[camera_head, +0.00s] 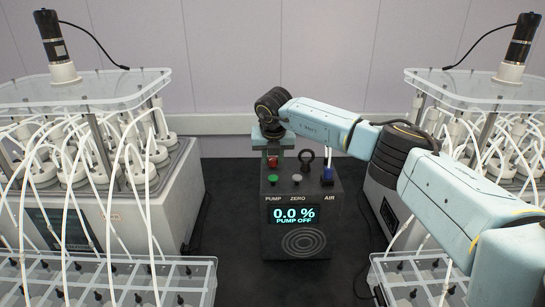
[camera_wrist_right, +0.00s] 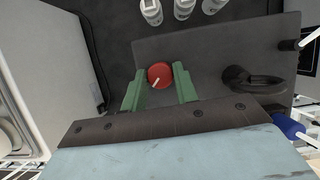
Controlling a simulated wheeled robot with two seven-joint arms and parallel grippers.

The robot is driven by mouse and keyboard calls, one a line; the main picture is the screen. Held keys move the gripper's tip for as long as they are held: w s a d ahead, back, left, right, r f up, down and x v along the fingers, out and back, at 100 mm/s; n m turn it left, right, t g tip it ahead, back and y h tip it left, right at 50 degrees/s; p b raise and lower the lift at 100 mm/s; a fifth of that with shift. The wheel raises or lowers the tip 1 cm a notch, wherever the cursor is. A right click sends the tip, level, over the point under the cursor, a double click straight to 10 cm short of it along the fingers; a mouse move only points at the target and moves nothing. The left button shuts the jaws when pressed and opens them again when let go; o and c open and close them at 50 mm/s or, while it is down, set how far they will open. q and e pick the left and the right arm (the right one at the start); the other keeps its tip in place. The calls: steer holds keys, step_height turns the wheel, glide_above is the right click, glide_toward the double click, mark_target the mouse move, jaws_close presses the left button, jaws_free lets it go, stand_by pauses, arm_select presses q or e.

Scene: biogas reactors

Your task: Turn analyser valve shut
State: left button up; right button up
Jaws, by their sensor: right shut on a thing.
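The analyser (camera_head: 290,245) is a dark box on the black bench; its display reads 0.0 % and PUMP OFF. A round red valve knob (camera_head: 272,162) sits on its top at the left. In the right wrist view the red valve knob (camera_wrist_right: 160,75) shows a white pointer line slanting toward the lower left. My right gripper (camera_head: 272,150) comes down from above, shut on the red knob, with one green finger on each side of it. My left gripper is not in view.
A black ring handle (camera_head: 306,158) and a blue part (camera_head: 328,175) are on the analyser, right of the knob. A green button (camera_head: 272,179) and a grey button (camera_head: 297,178) sit in front. Reactor racks with white tubing (camera_head: 90,165) flank it on both sides.

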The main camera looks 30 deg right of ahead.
steer(key=n, duration=0.2)
steer(key=n+y, duration=0.1)
steer(key=n, duration=0.1)
steer(key=shift+d+t+y+b, duration=0.15)
steer(key=shift+t+y+b, duration=0.15)
steer(key=shift+b, duration=0.1)
steer(key=n+y, duration=0.1)
steer(key=n, duration=0.2)
steer(key=shift+d+n, duration=0.1)
steer(key=shift+n, duration=0.3)
steer(key=n+y, duration=0.1)
steer(key=n, duration=0.2)
steer(key=shift+n+y, duration=0.3)
steer(key=shift+y, duration=0.1)
steer(key=n+g, duration=0.1)
steer(key=n, duration=0.1)
steer(key=shift+w+d+n+y, duration=0.1)
steer(key=shift+n+y, duration=0.2)
steer(key=shift+y, duration=0.1)
steer(key=shift+n+g+y+b, duration=0.35)
steer(key=shift+n+b, duration=0.45)
steer(key=shift+n, duration=0.6)
steer(key=shift+n+g, duration=0.25)
steer(key=shift+n, duration=0.25)
steer(key=o, duration=1)
